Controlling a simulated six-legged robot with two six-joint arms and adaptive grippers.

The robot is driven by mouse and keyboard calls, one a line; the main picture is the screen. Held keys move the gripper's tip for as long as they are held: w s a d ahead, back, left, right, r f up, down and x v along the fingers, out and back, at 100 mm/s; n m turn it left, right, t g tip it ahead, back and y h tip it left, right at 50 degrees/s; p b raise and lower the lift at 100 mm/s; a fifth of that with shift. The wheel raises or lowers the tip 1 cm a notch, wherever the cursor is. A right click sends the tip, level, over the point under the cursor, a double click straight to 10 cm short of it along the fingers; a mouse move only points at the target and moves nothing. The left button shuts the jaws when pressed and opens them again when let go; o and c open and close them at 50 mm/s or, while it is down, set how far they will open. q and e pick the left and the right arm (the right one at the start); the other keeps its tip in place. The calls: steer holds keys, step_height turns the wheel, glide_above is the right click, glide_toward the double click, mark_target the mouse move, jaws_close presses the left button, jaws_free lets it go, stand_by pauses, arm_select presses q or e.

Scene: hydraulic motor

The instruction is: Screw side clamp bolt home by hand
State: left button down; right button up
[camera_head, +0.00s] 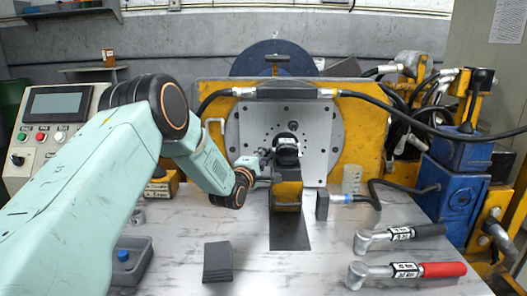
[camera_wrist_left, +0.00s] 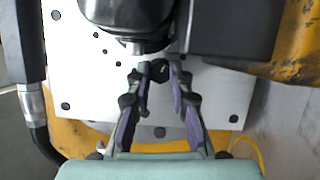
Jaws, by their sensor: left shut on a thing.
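My left arm comes in from the left in the head view, and its gripper (camera_head: 266,158) is at the left side of the black motor (camera_head: 287,152) in front of the plate. In the left wrist view the gripper's purple-padded fingers (camera_wrist_left: 159,76) are closed around a small dark bolt head (camera_wrist_left: 159,68). The bolt sits close to the dark motor body (camera_wrist_left: 128,15); how far it is screwed in is hidden. My right gripper is not in view.
A light plate with holes (camera_head: 318,125) stands behind the motor in a yellow frame (camera_head: 356,150). A yellow-and-black support (camera_head: 287,194) stands below the motor. Two torque wrenches (camera_head: 404,233) (camera_head: 408,270), a dark block (camera_head: 218,262) and a grey bin (camera_head: 134,252) lie on the marbled table.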

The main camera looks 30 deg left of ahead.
arm_select(q)
steer(key=shift+m+g+p, duration=0.5)
steer(key=shift+m+p, duration=0.55)
steer(key=shift+m, duration=0.15)
steer(key=c, duration=1.5)
jaws_free()
steer(key=shift+s, duration=0.1)
steer(key=s, duration=0.4)
steer(key=s+d, duration=0.1)
steer(key=s, duration=0.2)
steer(key=s+d, duration=0.1)
steer(key=s, duration=0.3)
steer(key=shift+s+d+r, duration=0.1)
steer(key=shift+s+r, duration=0.25)
steer(key=shift+r, duration=0.05)
steer(key=shift+o, duration=0.3)
